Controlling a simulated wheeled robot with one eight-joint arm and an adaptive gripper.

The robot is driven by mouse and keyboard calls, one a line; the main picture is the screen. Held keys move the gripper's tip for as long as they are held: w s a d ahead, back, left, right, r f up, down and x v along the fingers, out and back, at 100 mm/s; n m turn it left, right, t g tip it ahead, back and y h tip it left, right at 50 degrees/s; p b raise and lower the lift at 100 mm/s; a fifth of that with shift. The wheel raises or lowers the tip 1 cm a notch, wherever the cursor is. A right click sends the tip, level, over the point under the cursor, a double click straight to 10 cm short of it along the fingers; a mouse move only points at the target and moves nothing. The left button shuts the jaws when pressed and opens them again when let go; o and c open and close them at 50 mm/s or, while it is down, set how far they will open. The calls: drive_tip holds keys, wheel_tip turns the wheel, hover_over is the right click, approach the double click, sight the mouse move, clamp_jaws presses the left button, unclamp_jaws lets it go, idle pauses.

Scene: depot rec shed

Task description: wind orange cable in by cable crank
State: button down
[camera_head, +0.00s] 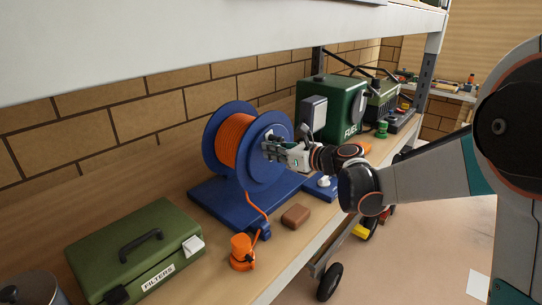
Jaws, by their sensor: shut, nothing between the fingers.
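The orange cable (235,142) is wound on a blue reel (211,142) that stands on a blue base (213,203) on the shelf. A loose length of cable runs down from the reel to an orange plug end (240,250) near the shelf's front. My gripper (268,147) is shut at the right face of the reel, close to its hub. The cable crank is hard to make out; a small pale part (271,132) shows by the hub, and my gripper hides some of that area. I cannot tell whether the fingers touch it.
A green FILTERS box (135,245) stands front left, with a metal pot (35,289) beside it. A brown block (295,216) lies before the reel. A green FUEL box (340,95) stands behind my gripper. An upper shelf (200,40) hangs overhead.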

drive_tip(key=shift+s+a+f+b, duration=0.35)
drive_tip(key=shift+s+f+b, duration=0.15)
drive_tip(key=shift+f, duration=0.2)
drive_tip(key=f+v, duration=0.2)
drive_tip(key=v, duration=0.6)
drive_tip(key=shift+s+d+r, duration=0.2)
drive_tip(key=shift+s+d, duration=0.15)
drive_tip(key=shift+d, duration=0.1)
drive_tip(key=s+d+f+n+h, duration=0.2)
drive_tip(key=s+d+n+h, duration=0.2)
drive_tip(key=s+n, duration=0.4)
drive_tip(key=s+d+f+n+g+h, duration=0.1)
drive_tip(key=s+d+f+n+h, duration=0.1)
drive_tip(key=s+d+n+h, duration=0.2)
drive_tip(key=s+d+f+n+g+h, duration=0.1)
drive_tip(key=s+d+n+h, duration=0.3)
drive_tip(key=s+d+n, duration=0.4)
drive_tip(key=s+f+n, duration=0.1)
drive_tip(key=s+n, duration=0.4)
drive_tip(key=s, duration=0.5)
drive_tip(key=shift+d+n, duration=0.3)
drive_tip(key=shift+d, duration=0.1)
